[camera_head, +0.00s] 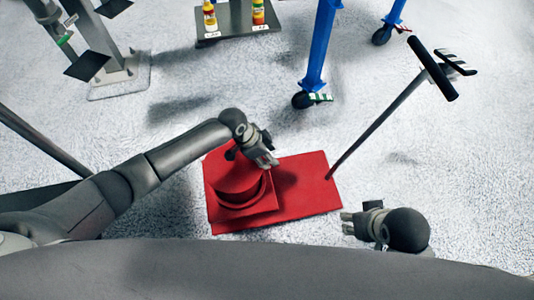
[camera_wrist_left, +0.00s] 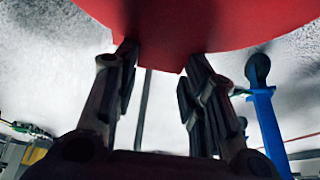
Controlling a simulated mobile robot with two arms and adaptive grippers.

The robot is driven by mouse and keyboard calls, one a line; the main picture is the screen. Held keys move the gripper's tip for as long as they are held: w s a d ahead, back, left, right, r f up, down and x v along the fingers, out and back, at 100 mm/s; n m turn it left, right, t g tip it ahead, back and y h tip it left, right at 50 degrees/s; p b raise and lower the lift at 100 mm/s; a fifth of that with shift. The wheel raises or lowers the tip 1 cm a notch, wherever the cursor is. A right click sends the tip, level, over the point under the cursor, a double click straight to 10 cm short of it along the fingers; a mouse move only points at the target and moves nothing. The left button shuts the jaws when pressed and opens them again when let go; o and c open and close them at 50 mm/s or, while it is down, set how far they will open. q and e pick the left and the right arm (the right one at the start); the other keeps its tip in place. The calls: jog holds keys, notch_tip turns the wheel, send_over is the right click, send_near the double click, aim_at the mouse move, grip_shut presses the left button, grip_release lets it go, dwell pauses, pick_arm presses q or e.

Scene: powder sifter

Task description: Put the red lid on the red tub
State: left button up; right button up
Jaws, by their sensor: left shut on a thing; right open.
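The red lid (camera_head: 238,178) appears as a round red shape above the red tub (camera_head: 262,200). Red on red makes their edges and any gap hard to tell apart. My left gripper (camera_head: 268,160) is at the lid's far right side. In the left wrist view a broad red disc, the lid (camera_wrist_left: 200,25), fills the top, with its small tab between the fingers of my left gripper (camera_wrist_left: 160,75), which is shut on it. My right gripper (camera_head: 346,222) is open and empty, low at the right, clear of the red things.
The tub stands on a flat red platform (camera_head: 315,190), with a grey pole and black handle (camera_head: 433,68) rising at its right. A blue wheeled frame (camera_head: 318,50) stands behind. A grey stand with bottles (camera_head: 238,22) is at the back. Speckled floor is free at the right.

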pick_arm(q)
jog(key=shift+f, duration=0.15)
jog(key=o, duration=1.1)
jog(key=shift+a+r, duration=0.1)
jog(key=shift+r, duration=0.15)
jog(key=v, duration=1.1)
jog(key=shift+r, duration=0.25)
